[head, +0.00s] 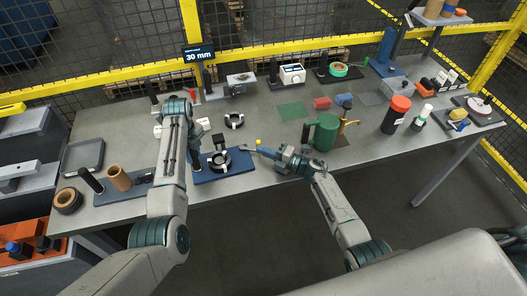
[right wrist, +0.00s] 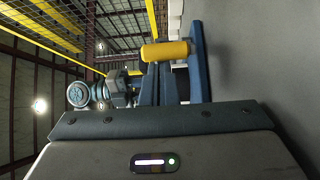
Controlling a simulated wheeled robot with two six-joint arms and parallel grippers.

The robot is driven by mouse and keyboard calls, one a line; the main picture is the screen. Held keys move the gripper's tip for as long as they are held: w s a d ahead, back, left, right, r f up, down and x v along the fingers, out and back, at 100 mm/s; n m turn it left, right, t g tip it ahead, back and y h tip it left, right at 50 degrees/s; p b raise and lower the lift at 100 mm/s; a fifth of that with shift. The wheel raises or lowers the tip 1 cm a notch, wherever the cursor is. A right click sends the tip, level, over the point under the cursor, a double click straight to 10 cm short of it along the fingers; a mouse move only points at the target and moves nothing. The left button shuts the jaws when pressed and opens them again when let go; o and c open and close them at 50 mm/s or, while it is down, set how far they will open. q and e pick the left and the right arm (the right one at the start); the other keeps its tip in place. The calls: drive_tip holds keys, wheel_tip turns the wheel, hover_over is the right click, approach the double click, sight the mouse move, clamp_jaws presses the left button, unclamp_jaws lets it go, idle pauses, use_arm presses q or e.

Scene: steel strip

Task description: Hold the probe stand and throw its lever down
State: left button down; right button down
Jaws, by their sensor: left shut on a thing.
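The probe stand is the blue base plate (head: 238,168) at the table's front edge, with a black ring-shaped part (head: 220,162) and a dark upright part behind it. My left arm covers the plate's left end. My left gripper (head: 197,136) is at the stand, shut on part of it; its fingertips are mostly hidden. A small yellow grip (head: 258,142), apparently the lever's, shows just right of the plate. In the right wrist view the yellow grip (right wrist: 165,52) lies across just beyond my right fingertips. My right gripper (head: 258,150) has its fingers together; contact with the grip is unclear.
A green mug-like container (head: 326,132) stands close to my right wrist. A tan cylinder (head: 119,178) and a dark post stand to the left. A black ring part (head: 234,120) lies behind the stand. A display reading 30 mm (head: 198,54) stands at the back.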

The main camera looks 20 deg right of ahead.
use_arm(q)
drive_tip(key=shift+a+f, duration=0.1)
drive_tip(key=shift+a, duration=0.4)
use_arm(e)
drive_tip(key=shift+d+f, duration=0.1)
drive_tip(key=shift+d, duration=0.3)
drive_tip(key=s, duration=0.1)
drive_tip(key=s+a, duration=0.2)
drive_tip(key=s, duration=0.1)
drive_tip(key=shift+s, duration=0.1)
use_arm(q)
drive_tip(key=shift+d, duration=0.25)
use_arm(e)
drive_tip(key=d, duration=1)
drive_tip(key=shift+w+d, duration=0.1)
drive_tip(key=shift+w, duration=0.25)
use_arm(q)
drive_tip(key=c, duration=1.1)
unclamp_jaws()
